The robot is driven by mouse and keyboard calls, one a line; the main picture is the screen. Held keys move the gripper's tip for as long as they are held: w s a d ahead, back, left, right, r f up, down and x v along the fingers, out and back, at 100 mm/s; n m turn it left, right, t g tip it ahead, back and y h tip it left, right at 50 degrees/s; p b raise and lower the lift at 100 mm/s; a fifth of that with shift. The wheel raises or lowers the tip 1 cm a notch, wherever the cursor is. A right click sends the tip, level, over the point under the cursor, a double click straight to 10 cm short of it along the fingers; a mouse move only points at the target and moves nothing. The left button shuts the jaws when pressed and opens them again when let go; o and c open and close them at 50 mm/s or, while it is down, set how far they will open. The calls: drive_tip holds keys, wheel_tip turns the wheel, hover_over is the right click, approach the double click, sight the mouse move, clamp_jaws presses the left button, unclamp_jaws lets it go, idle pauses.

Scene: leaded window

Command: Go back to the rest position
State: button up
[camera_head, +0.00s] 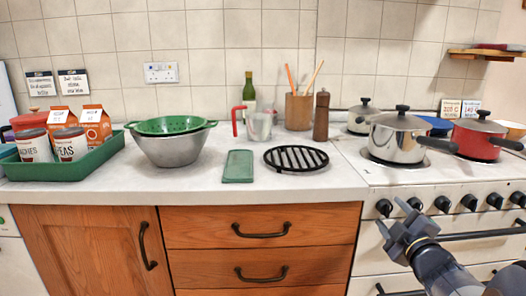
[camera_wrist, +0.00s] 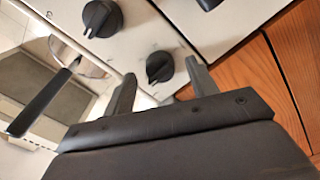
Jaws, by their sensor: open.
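My gripper (camera_head: 395,219) is at the lower right in the head view, in front of the cooker's knob panel. Its two grey fingers are spread apart with nothing between them. In the wrist view the open fingers of my gripper (camera_wrist: 163,85) point toward the white cooker front, with a black knob (camera_wrist: 159,67) showing between them. I cannot tell the exact gap between the fingertips and the cooker.
The cooker (camera_head: 375,235) carries a steel pot (camera_head: 396,140) and a red pot (camera_head: 478,138). The worktop (camera_head: 330,185) holds a black trivet (camera_head: 296,159), green colander (camera_head: 170,125), steel bowl (camera_head: 172,150) and green tray (camera_head: 75,164). Drawers (camera_head: 262,228) stand left of my gripper.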

drive_tip(key=shift+w, duration=0.7)
drive_tip(key=shift+s, duration=0.1)
